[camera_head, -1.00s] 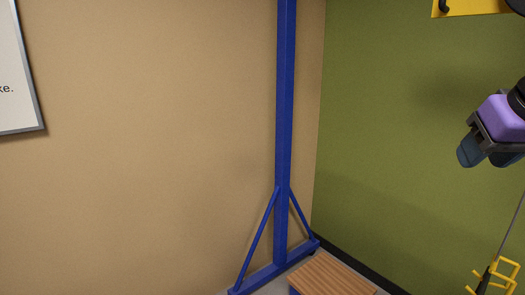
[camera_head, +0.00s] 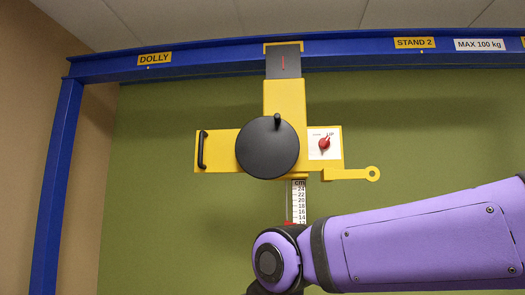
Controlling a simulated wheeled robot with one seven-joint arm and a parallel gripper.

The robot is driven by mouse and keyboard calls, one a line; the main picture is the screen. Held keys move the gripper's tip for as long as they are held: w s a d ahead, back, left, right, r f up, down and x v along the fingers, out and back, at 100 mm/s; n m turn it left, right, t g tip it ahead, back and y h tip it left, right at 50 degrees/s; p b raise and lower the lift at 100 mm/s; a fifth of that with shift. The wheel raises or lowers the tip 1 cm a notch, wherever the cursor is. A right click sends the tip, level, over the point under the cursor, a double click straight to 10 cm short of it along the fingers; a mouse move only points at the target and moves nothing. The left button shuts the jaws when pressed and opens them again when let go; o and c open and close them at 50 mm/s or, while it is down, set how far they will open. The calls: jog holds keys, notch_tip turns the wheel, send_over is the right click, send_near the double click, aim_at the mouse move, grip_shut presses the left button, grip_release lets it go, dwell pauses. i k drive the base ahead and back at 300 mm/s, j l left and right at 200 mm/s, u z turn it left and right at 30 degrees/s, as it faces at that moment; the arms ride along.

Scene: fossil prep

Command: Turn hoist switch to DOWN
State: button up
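The hoist switch (camera_head: 324,144) is a small red knob on a white plate at the right of the yellow hoist body (camera_head: 285,98). The word UP shows at the plate's upper right; other marking at its upper left is too small to read. The knob seems to tilt toward UP, though it is small. My purple arm (camera_head: 425,235) reaches in from the right, below the hoist, and ends in a dark round joint at the bottom middle. My gripper is not in view, so nothing shows of its fingers.
A large black disc (camera_head: 267,148) with a crank knob is left of the switch. A black handle (camera_head: 202,149) is farther left, and a yellow arm with a ring (camera_head: 372,173) juts right. A scale (camera_head: 299,202) hangs below. The blue beam (camera_head: 200,60) crosses above.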

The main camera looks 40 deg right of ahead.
aim_at(324, 143)
jog(key=z, duration=1.45)
